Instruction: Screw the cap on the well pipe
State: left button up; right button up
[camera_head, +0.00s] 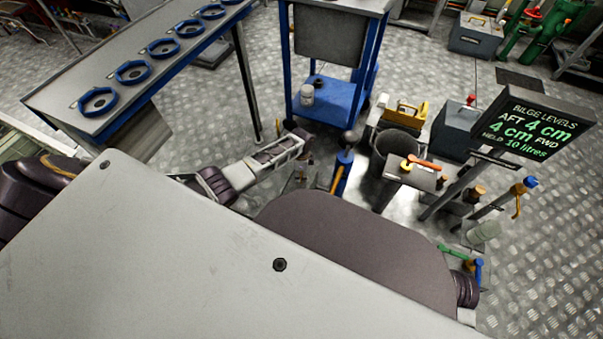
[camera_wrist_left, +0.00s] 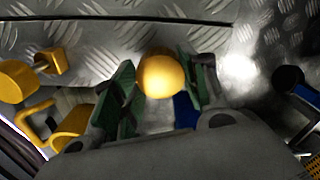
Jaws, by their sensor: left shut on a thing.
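In the left wrist view my left gripper (camera_wrist_left: 158,88) is shut on a round yellow piece, which I take to be the cap (camera_wrist_left: 160,76); it sits between the green finger pads. In the head view my left gripper (camera_head: 305,150) is low over the floor, left of a blue post with a dark knob (camera_head: 342,172). The cap is not clear in the head view. I cannot tell which upright is the well pipe, or whether the cap touches it. My right gripper does not show.
A blue cart (camera_head: 330,98) stands behind my left gripper. A dark bucket (camera_head: 396,148), a table with an orange-handled valve (camera_head: 420,172) and the bilge level sign (camera_head: 535,125) stand to the right. A bench with blue rings (camera_head: 130,72) is at the left.

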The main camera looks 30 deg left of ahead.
pick_arm(q)
jog(key=m, duration=0.7)
jog(key=shift+m, duration=0.4)
jog(key=o, duration=1.1)
jog(key=shift+r, duration=0.15)
jog(key=shift+r, duration=5.8)
jog(key=shift+n, duration=0.3)
